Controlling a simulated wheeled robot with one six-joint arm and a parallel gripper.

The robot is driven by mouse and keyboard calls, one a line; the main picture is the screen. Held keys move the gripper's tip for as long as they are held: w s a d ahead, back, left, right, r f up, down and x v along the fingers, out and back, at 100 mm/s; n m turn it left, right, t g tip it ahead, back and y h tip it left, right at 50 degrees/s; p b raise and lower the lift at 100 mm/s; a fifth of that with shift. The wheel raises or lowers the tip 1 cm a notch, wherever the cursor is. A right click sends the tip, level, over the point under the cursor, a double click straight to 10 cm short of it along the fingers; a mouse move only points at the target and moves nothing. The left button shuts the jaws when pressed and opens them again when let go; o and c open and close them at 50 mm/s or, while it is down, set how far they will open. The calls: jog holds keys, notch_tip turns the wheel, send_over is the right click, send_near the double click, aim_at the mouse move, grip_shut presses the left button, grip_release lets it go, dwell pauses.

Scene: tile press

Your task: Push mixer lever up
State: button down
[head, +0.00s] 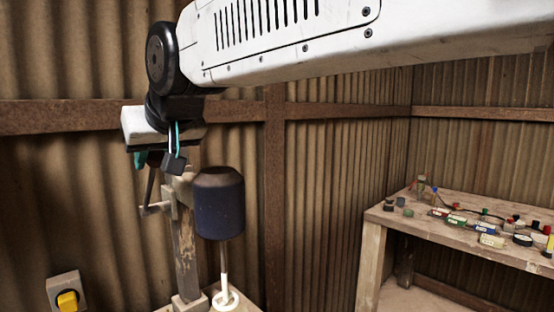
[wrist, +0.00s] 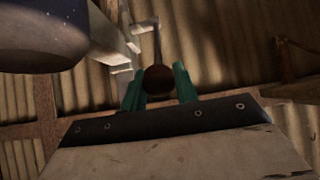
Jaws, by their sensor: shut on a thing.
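The mixer has a dark blue motor housing (head: 219,205) on a worn wooden post (head: 186,250), with a pale shaft below it. Its lever (head: 150,187) is a thin dark rod on the left side of the post, rising from a pale crank to my gripper (head: 156,160). In the wrist view the lever rod (wrist: 157,46) ends in a dark reddish ball knob (wrist: 158,80). The green fingers of my gripper (wrist: 157,84) are shut on this knob, one on each side. In the head view the knob is hidden by the gripper. The motor housing (wrist: 40,30) also shows at upper left in the wrist view.
A grey box with a yellow knob (head: 67,300) is at the lower left. A wooden bench (head: 385,215) with several small parts stands at the right. Corrugated walls with wooden beams (head: 60,116) stand close behind the mixer. Open space lies between mixer and bench.

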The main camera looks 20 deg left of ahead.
jog(key=shift+r, duration=0.15)
jog(key=c, duration=1.1)
grip_release()
jog(key=v, duration=0.7)
jog(key=shift+d+r, duration=0.2)
jog(key=shift+d, duration=0.05)
